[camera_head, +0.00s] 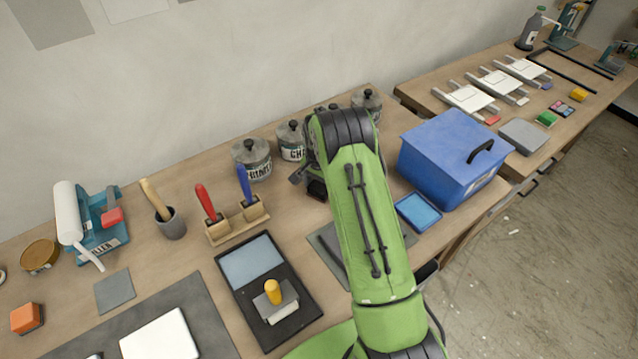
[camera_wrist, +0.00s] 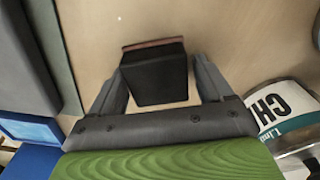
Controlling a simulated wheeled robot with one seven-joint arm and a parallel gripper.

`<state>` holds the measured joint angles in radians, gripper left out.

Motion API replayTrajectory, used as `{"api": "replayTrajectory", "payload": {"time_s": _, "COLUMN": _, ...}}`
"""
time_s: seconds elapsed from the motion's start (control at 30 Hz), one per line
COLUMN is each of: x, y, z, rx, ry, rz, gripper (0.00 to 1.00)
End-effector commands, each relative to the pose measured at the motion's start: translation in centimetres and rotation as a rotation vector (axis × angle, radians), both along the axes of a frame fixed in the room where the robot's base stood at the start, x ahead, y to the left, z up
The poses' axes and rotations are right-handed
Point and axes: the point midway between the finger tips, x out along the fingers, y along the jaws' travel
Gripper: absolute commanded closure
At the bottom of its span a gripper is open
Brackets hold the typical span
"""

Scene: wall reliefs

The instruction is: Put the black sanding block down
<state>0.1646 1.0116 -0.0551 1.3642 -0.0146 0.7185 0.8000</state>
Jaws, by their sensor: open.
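The black sanding block (camera_wrist: 155,75), with a thin reddish layer along its far edge, is in the wrist view between the two fingers of my gripper (camera_wrist: 157,82). The fingers are open, with a narrow gap showing on each side of the block. The block appears to be at the wooden bench top (camera_wrist: 225,30), though its underside is hidden. In the head view my gripper (camera_head: 306,183) is low over the bench, in front of the canisters, and my green arm hides much of that spot.
Lidded canisters (camera_head: 251,160) stand close behind my gripper, one also at right in the wrist view (camera_wrist: 283,112). A rack with red and blue handled tools (camera_head: 236,224) is to the left. A blue box (camera_head: 440,165) and blue-topped tray (camera_head: 418,212) are to the right.

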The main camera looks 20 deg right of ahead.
Motion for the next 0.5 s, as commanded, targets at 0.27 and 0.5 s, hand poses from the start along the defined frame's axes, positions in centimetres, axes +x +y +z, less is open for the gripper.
{"api": "replayTrajectory", "payload": {"time_s": 0.27, "x": -0.6, "y": 0.2, "z": 7.5, "rx": -0.001, "ry": 0.012, "rz": -0.006, "gripper": 0.07}}
{"api": "replayTrajectory", "payload": {"time_s": 0.5, "x": -0.7, "y": 0.5, "z": 11.8, "rx": 0.0, "ry": 0.011, "rz": -0.004, "gripper": 0.07}}
